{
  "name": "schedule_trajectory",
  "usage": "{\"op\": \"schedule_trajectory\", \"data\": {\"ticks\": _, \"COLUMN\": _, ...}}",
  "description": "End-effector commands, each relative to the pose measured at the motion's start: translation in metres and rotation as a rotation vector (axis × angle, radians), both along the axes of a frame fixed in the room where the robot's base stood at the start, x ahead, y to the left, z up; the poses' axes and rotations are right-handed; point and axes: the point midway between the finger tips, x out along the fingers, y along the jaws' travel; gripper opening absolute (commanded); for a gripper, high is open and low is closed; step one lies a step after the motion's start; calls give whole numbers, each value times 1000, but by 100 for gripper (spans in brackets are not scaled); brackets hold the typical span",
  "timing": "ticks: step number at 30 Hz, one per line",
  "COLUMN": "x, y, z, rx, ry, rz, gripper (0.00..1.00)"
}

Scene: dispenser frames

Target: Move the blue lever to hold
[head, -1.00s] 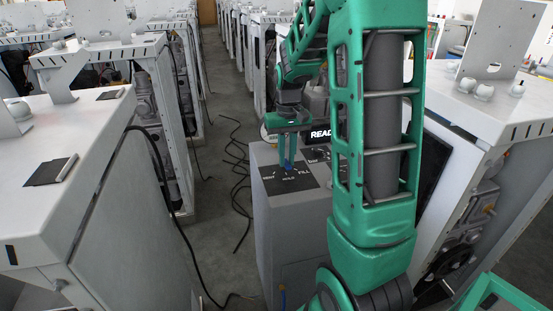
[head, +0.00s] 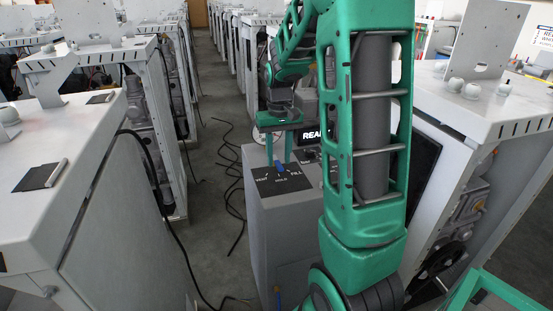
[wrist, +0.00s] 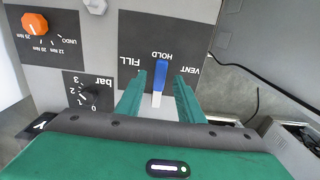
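The blue lever (wrist: 160,76) has a blue handle and a white end. In the wrist view its blue end points at the HOLD mark, between FILL on the left and VENT on the right. It sits on a black label plate (wrist: 190,32). In the head view the lever (head: 280,167) is small on the same plate (head: 299,183) on top of the grey dispenser. My gripper (wrist: 159,88) is open, one finger on each side of the lever, with gaps between. My gripper (head: 279,156) also shows just above the lever in the head view.
In the wrist view an orange knob (wrist: 35,23) and a black bar dial (wrist: 90,96) lie left of the lever. A lit display (head: 312,135) stands behind it. Grey cabinets (head: 95,200) flank the aisle, where dark cables (head: 233,190) lie on the floor.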

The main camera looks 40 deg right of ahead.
Motion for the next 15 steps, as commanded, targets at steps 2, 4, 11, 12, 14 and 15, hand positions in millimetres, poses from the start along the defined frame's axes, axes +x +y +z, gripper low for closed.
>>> {"op": "schedule_trajectory", "data": {"ticks": 2, "x": 1, "y": 0, "z": 13, "rx": -2, "ry": -5, "rz": 0, "gripper": 34}}
{"op": "schedule_trajectory", "data": {"ticks": 4, "x": 1, "y": 0, "z": 25, "rx": -2, "ry": -6, "rz": 0, "gripper": 34}}
{"op": "schedule_trajectory", "data": {"ticks": 11, "x": 1, "y": 0, "z": 68, "rx": -2, "ry": -4, "rz": 0, "gripper": 34}}
{"op": "schedule_trajectory", "data": {"ticks": 12, "x": 1, "y": 0, "z": 74, "rx": -2, "ry": -5, "rz": 0, "gripper": 34}}
{"op": "schedule_trajectory", "data": {"ticks": 14, "x": 2, "y": 0, "z": 82, "rx": -2, "ry": -4, "rz": 0, "gripper": 34}}
{"op": "schedule_trajectory", "data": {"ticks": 15, "x": 2, "y": 0, "z": 87, "rx": -2, "ry": -4, "rz": 0, "gripper": 34}}
